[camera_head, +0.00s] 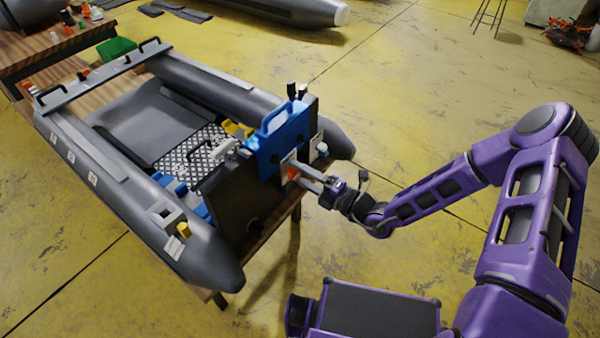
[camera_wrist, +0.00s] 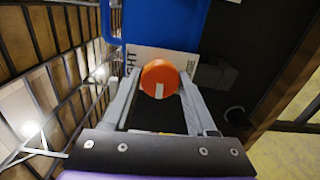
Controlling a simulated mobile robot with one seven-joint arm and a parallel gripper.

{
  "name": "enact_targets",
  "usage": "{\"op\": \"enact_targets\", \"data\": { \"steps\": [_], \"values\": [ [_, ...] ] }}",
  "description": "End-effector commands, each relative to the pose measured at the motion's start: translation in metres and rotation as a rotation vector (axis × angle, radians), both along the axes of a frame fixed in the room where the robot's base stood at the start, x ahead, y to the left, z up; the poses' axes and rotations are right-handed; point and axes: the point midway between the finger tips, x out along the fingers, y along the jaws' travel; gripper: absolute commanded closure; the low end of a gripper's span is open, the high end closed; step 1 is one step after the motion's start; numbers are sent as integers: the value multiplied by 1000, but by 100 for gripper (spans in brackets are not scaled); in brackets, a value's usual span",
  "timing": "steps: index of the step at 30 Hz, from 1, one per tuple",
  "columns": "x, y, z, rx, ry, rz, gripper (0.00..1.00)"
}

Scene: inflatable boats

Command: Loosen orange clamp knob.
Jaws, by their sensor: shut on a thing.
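The orange clamp knob (camera_wrist: 160,78) is a round disc with a small white mark near its lower middle. It sits in front of a white label plate on the boat's dark transom (camera_head: 247,196). In the head view the knob (camera_head: 292,173) shows as a small orange patch. My gripper (camera_wrist: 157,90) has one finger on each side of the knob and is shut on it. In the head view my gripper (camera_head: 300,176) reaches the transom from the right. The knob's shaft is hidden behind the disc.
A blue clamp bracket (camera_head: 280,132) with a handle stands on the transom just above the knob. The grey inflatable boat (camera_head: 190,255) rests on a wooden table. A green bin (camera_head: 117,48) and small items lie at the upper left.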

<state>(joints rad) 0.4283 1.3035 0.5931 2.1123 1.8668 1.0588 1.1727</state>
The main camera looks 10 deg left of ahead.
Motion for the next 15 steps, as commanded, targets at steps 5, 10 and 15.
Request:
{"op": "enact_targets", "data": {
  "steps": [5,10,15],
  "values": [
    [0,0,0,1,0,0,100],
    [0,0,0,-46,-113,1,100],
    [0,0,0,-138,-336,1,100]
  ]
}}
